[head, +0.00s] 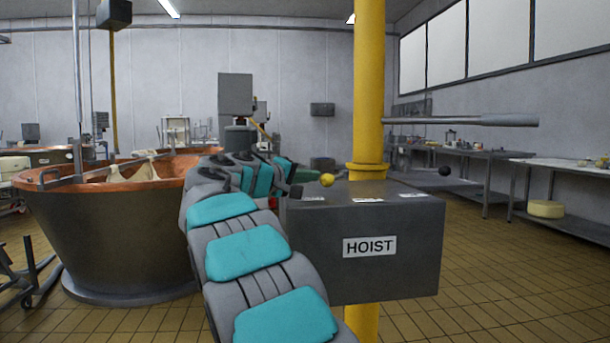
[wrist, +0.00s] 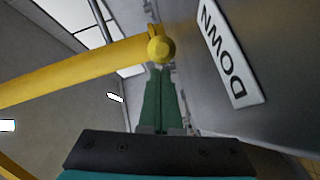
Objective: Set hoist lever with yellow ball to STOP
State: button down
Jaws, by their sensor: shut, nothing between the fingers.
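A DOWN label (wrist: 233,55) lies on the box face right of the ball. White labels on the box top are too small to read in the head view; STOP cannot be made out.
The yellow column (head: 369,90) rises behind the box top. A grey horizontal bar (head: 465,120) is at right. A copper vat (head: 110,235) stands left. Tiled floor is open at front right.

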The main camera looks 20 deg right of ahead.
jog(key=shift+s+d, duration=0.1)
dwell(0.4)
jog(key=shift+s+d+t+b, duration=0.1)
jog(key=shift+s+t+b, duration=0.15)
jog(key=shift+t+b, duration=0.05)
jog(key=shift+n, duration=0.3)
jog(key=shift+s+d+n+t+y+b, duration=0.3)
jog(key=shift+s+t+y+b, duration=0.1)
jog(key=shift+t, duration=0.1)
jog(key=shift+s+d+f+n+t+y+b, duration=0.1)
jog(key=shift+s+d+n+t+y+b, duration=0.2)
jog(key=shift+s+n+t+b, duration=0.15)
jog(key=shift+s+d+n+t+y+b, duration=0.3)
jog(key=shift+s+d+n+t+y, duration=0.4)
jog(key=shift+s+t, duration=0.2)
jog(key=shift+s+d+r+n+t+y+p, duration=0.15)
jog(key=shift+s+d+n+t+y+p, duration=0.15)
jog(key=shift+s+d+n+t+y, duration=0.25)
jog(key=shift+s+d+r+n+t+y+p, duration=0.15)
jog(key=shift+s+d+n+t+y+p, duration=0.15)
jog(key=shift+d+n+t+y, duration=0.3)
jog(key=shift+s+d+f+n+t+y+p, duration=0.1)
jog(key=shift+s+d+n+t+y+p, duration=0.15)
jog(key=shift+y, duration=0.25)
jog(key=shift+s+d+f+n+t+y+p, duration=0.1)
jog(key=shift+d+n+t+y+p, duration=0.1)
jog(key=shift+n+y+p, duration=0.2)
